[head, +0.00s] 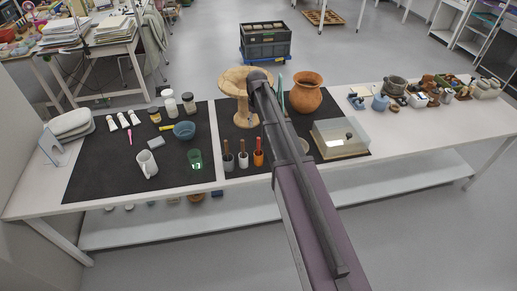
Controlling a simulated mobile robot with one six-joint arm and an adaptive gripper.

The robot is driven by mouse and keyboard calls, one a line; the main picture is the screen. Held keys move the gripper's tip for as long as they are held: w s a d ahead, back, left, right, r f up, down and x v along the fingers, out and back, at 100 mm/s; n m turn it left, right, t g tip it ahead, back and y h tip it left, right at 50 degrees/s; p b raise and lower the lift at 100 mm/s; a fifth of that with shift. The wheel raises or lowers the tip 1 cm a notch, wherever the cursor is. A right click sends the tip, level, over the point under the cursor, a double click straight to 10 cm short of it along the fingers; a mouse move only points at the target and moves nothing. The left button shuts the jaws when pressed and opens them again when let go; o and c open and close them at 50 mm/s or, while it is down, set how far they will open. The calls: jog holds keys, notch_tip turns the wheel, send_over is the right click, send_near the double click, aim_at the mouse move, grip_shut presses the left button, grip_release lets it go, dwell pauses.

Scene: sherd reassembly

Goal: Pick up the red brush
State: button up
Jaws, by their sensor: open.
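Three small upright tools with handles stand in a row on the dark mat, left of my arm. The rightmost has an orange-red handle (258,146) and is the reddest of them, so it looks like the red brush. The middle one has a brownish-red handle (243,147) and the left one a dark handle (227,148). Their lower ends are in small holders, and bristles cannot be made out. My arm rises across the picture just right of the orange-red one. My gripper cannot be seen; the arm hides that area.
A beige round stand (236,82) and a terracotta pot (306,94) stand behind. A clear-lidded box (341,139) is at right.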

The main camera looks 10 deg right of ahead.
jog(key=shift+f, duration=0.15)
jog(key=b, duration=0.9)
send_over(258, 148)
jog(key=w, duration=0.1)
notch_tip(258, 148, down, 8)
jog(key=shift+a+f, duration=0.1)
jog(key=shift+f, duration=0.1)
jog(key=shift+f, duration=0.15)
jog(key=f+b, duration=0.2)
jog(key=f, duration=0.1)
jog(key=shift+s+d+b, duration=0.15)
jog(key=shift+d+b, duration=0.1)
jog(key=shift+b, duration=0.15)
jog(key=shift+f+b, duration=0.95)
jog(key=shift+b, duration=0.05)
grip_shut()
